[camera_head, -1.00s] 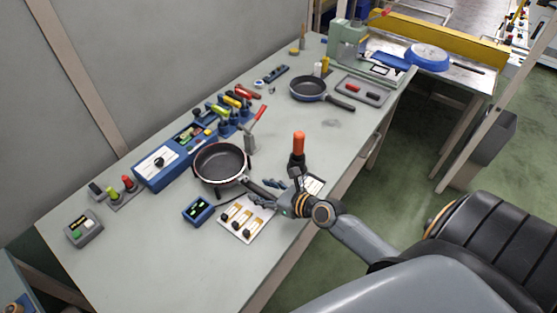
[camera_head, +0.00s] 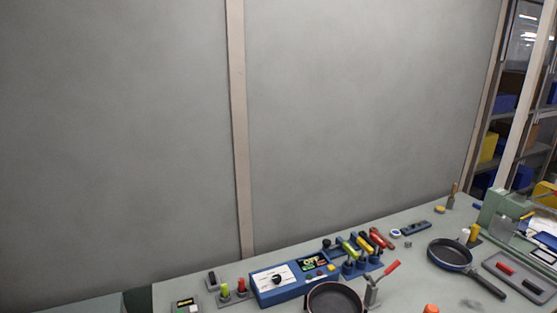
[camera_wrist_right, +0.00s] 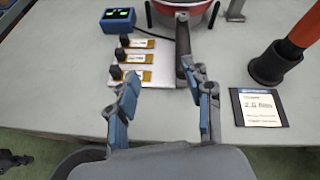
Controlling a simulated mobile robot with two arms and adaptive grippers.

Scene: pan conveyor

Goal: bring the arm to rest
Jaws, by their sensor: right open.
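My right gripper (camera_wrist_right: 165,110) shows in the right wrist view with its two blue-padded fingers spread apart and nothing between them. It is over the front edge of the workbench (camera_wrist_right: 60,85). The black handle (camera_wrist_right: 186,55) of a pan lies just beyond the right finger. That pan (camera_head: 335,299) shows at the bottom edge of the head view, partly cut off. Neither gripper shows in the head view, and my left gripper is in no view.
A white card with several labelled pieces (camera_wrist_right: 160,63), a small blue display box (camera_wrist_right: 118,18), an orange-handled tool in a black holder (camera_wrist_right: 275,65) and a label plate (camera_wrist_right: 258,107) surround the gripper. A second pan (camera_head: 450,254) and a blue control box (camera_head: 292,279) stand farther back.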

